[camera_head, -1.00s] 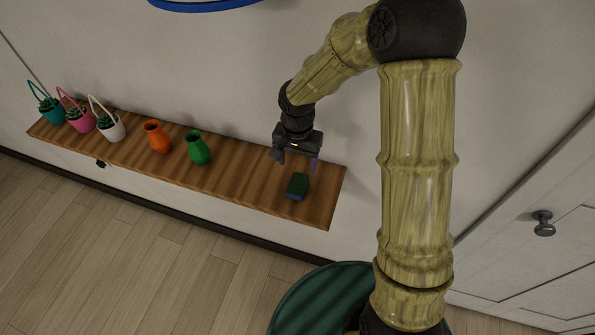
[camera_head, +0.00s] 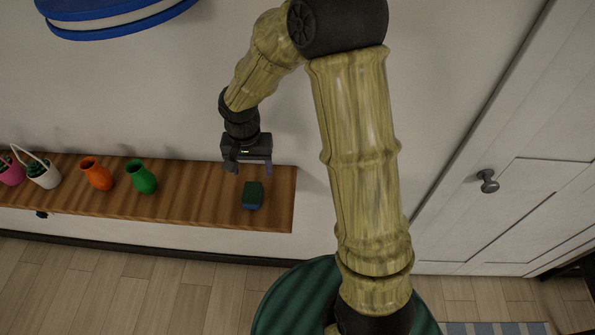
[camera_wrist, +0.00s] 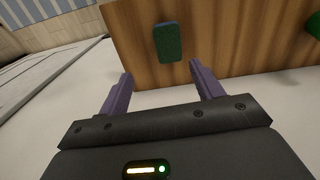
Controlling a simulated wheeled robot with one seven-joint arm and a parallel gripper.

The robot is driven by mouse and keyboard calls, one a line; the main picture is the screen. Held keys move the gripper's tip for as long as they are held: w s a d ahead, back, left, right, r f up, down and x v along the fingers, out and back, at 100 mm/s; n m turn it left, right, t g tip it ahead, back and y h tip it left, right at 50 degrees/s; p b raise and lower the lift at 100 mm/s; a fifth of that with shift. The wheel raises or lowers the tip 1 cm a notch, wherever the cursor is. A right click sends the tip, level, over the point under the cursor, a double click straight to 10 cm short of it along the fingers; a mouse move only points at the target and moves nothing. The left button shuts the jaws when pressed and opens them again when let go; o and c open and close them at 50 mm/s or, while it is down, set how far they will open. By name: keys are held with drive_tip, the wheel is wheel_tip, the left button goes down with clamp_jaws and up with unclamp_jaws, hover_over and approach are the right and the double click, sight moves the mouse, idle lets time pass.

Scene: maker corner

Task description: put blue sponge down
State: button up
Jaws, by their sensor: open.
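The blue sponge (camera_head: 253,196), with a dark green top and blue sides, lies on the wooden shelf (camera_head: 205,199) near its right end. It also shows in the wrist view (camera_wrist: 168,43), lying on the shelf beyond my fingertips. My gripper (camera_head: 248,172) is open and empty. It is just behind and above the sponge, apart from it. In the wrist view my two fingers (camera_wrist: 160,83) are spread, with the sponge ahead between their lines. Nothing is held.
A green vase (camera_head: 142,178) and an orange vase (camera_head: 97,174) stand on the shelf to the left. Further left are a white planter (camera_head: 43,175) and a pink planter (camera_head: 10,171). A cabinet door with a knob (camera_head: 488,181) is at right. The shelf around the sponge is clear.

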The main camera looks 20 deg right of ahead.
drive_tip(key=s+d+r+n+t, duration=0.2)
drive_tip(key=s+d+r, duration=0.4)
drive_tip(key=s+d, duration=0.5)
drive_tip(key=shift+s+d+n, duration=0.25)
drive_tip(key=shift+d+n, duration=0.35)
drive_tip(key=shift+n, duration=0.1)
drive_tip(key=shift+r, duration=0.1)
wheel_tip(320, 180, down, 2)
drive_tip(key=shift+f+b, duration=0.2)
drive_tip(key=shift+b, duration=1)
